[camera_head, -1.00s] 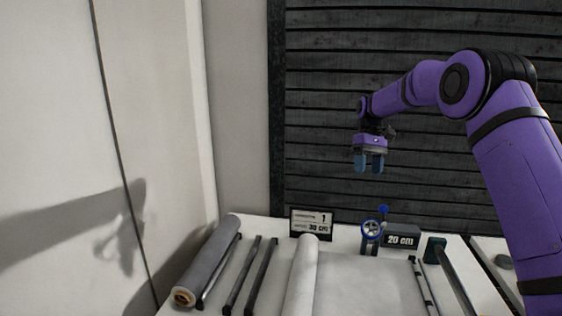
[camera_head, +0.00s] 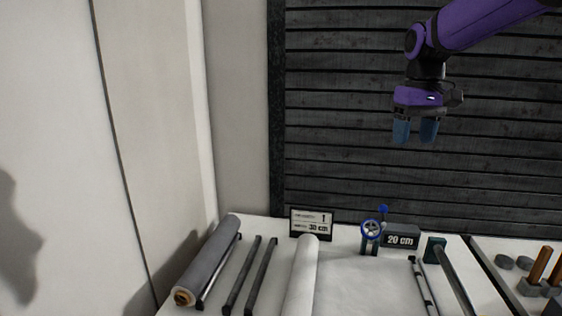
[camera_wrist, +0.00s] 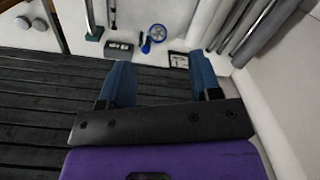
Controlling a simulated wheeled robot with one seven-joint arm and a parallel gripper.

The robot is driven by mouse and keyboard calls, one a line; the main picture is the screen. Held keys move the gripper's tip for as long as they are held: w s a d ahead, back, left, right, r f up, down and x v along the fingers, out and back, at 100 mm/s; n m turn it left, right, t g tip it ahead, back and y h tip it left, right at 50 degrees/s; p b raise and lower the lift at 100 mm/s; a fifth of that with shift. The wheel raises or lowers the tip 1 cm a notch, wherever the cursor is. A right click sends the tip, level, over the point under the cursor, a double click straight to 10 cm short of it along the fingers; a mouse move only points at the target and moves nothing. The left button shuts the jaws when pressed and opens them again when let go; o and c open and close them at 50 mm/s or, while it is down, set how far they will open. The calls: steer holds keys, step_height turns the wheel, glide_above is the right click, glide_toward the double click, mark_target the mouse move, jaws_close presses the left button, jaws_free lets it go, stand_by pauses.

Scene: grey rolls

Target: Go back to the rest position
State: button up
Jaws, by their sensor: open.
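My gripper (camera_head: 415,132) hangs high in front of the dark slatted wall, at the upper right of the head view. Its two blue fingers point down, apart, with nothing between them. In the wrist view the fingers (camera_wrist: 161,85) are also spread and empty. The gripper is well above the table and touches nothing. My purple arm reaches in from the top right corner.
The white table (camera_head: 345,285) below holds a grey roll (camera_head: 208,262), a white roll (camera_head: 302,275), dark bars (camera_head: 262,275), a counter sign (camera_head: 311,222), a blue-wheeled device (camera_head: 371,232) and a "20 cm" block (camera_head: 401,236). Wooden-handled tools (camera_head: 540,265) stand at right. Space around the gripper is clear.

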steer(key=s+d+f+m+t, duration=0.1)
steer(key=s+f+t, duration=0.1)
steer(key=s, duration=1.1)
steer(key=s+d+f+m+t, duration=0.1)
steer(key=s+f+t, duration=0.1)
steer(key=s, duration=1.2)
steer(key=shift+d+f+t, duration=0.25)
steer(key=shift+f+t, duration=0.1)
steer(key=shift+t, duration=0.45)
